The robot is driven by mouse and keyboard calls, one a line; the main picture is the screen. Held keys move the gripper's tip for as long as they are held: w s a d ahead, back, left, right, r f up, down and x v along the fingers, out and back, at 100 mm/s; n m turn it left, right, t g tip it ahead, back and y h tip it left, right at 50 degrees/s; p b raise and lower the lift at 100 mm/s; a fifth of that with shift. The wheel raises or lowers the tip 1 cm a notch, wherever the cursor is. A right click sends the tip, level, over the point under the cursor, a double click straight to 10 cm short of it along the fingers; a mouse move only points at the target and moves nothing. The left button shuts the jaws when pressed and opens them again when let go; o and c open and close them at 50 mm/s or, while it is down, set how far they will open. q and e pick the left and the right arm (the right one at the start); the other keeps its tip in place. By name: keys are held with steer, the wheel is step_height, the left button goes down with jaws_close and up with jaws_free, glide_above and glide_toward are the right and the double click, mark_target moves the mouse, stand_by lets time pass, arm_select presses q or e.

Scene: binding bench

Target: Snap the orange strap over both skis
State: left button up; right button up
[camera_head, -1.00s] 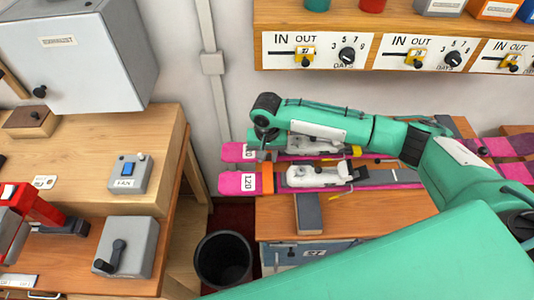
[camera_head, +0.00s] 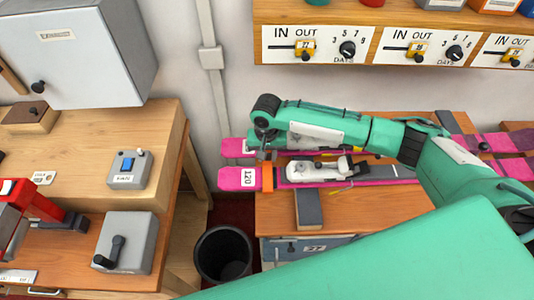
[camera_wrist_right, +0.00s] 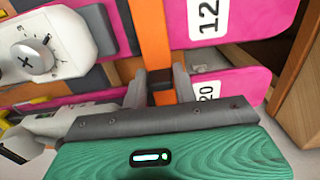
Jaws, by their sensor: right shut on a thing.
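Two pink skis lie side by side on the wooden bench, the near ski (camera_head: 233,179) marked 120 and the far ski (camera_head: 232,148) partly covered by my right arm. The orange strap (camera_head: 268,178) lies across the near ski beside its white binding (camera_head: 318,170). In the right wrist view the strap (camera_wrist_right: 152,38) runs over that ski toward my fingers. My right gripper (camera_head: 266,154) is over the skis near their labelled ends; in the wrist view its fingers (camera_wrist_right: 161,84) are shut on the strap's dark end piece. Whether the strap touches the far ski is hidden. My left gripper is out of view.
A dark grey block (camera_head: 309,209) lies in front of the near ski. A black bin (camera_head: 223,256) stands on the floor left of the ski bench. A shelf with IN/OUT sliders (camera_head: 360,47) hangs above. A left bench holds a switch box (camera_head: 129,168) and a crank box (camera_head: 125,240).

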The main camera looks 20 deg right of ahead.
steer(key=o, duration=1.1)
steer(key=shift+o, duration=0.6)
steer(key=o, duration=0.4)
steer(key=shift+r, duration=0.1)
step_height(320, 180, up, 8)
steer(key=p, duration=0.9)
steer(key=shift+r+p, duration=0.75)
steer(key=shift+r, duration=0.2)
